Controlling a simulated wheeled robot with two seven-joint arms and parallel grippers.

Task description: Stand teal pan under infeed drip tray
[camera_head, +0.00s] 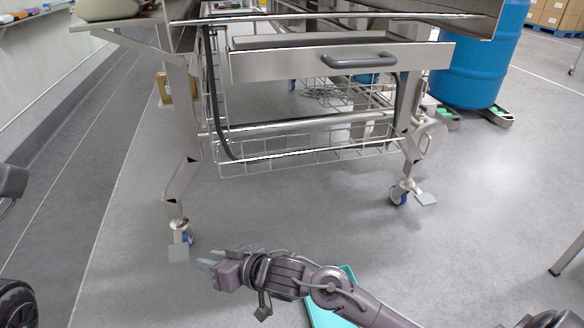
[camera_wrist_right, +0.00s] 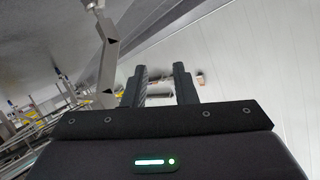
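A teal pan (camera_head: 325,316) shows in part at the bottom centre of the head view, lying beneath my right forearm, which hides most of it. The steel infeed drip tray (camera_head: 280,68), with a dark grey handle, sits like a drawer under the steel frame, above a wire shelf. My right gripper (camera_head: 207,258) points left over the floor in front of the frame, away from the pan. In the right wrist view its two fingers (camera_wrist_right: 161,82) are apart with nothing between them. My left gripper is not in view.
A wire basket shelf (camera_head: 300,160) spans low between the legs. A blue drum (camera_head: 480,60) stands at the back right. A table leg (camera_head: 567,255) is at the right edge.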

